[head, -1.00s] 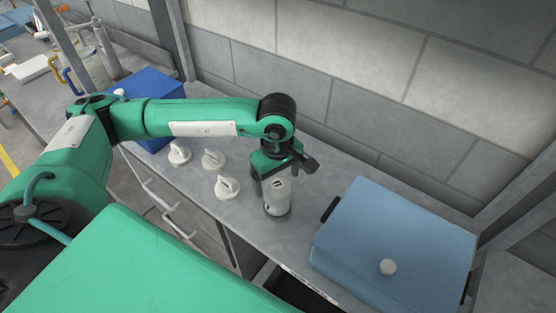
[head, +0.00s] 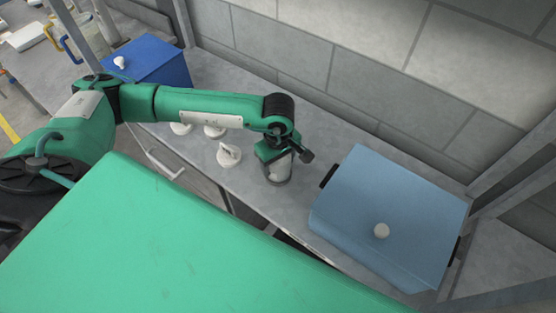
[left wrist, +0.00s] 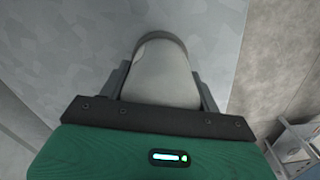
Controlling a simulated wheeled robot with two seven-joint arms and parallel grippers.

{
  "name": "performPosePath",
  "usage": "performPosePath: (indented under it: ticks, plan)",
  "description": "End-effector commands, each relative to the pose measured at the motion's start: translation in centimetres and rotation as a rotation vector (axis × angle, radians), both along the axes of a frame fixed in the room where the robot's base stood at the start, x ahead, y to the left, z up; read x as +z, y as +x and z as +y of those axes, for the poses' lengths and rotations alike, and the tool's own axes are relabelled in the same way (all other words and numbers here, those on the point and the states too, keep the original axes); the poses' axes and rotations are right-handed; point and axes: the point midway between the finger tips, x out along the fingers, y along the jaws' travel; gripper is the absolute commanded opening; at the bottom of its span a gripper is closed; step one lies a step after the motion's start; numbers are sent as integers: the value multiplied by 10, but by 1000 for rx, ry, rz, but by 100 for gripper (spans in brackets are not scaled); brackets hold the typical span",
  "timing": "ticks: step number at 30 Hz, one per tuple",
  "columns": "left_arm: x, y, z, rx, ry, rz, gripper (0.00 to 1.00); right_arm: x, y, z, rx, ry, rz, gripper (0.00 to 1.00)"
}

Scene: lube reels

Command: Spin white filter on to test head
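The white filter (head: 281,171) stands upright on the bench, with a grey rim around its lower end; I cannot tell whether this is the test head. My left gripper (head: 280,160) is above and around the filter, pointing down. In the left wrist view the pale filter (left wrist: 162,75) sits between the two dark fingers, one on each side. The fingers are very close to its sides, but whether they press on it is unclear. My right gripper is out of view.
Several white knobbed pieces, one of them (head: 228,154), stand left of the filter. A blue box (head: 150,67) is at the back left. A light blue case (head: 400,215) with a white knob lies to the right.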

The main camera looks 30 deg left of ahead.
Motion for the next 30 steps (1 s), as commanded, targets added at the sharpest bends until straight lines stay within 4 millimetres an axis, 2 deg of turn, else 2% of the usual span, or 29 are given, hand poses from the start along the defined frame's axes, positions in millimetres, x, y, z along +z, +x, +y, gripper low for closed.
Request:
performPosePath:
  ticks: [1, 4, 10, 24, 30]
  plan:
    - [0, 0, 0, 0, 0, -1, 50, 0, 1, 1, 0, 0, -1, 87]
    - [0, 0, 0, 0, 0, -1, 32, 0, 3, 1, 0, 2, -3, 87]
    - [-3, 0, 0, -58, -1, -2, 31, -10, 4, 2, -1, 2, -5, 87]
    - [-4, 1, 0, -390, 0, -2, 31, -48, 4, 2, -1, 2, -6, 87]
    - [-1, 0, 0, -451, -1, -1, 31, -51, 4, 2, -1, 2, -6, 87]
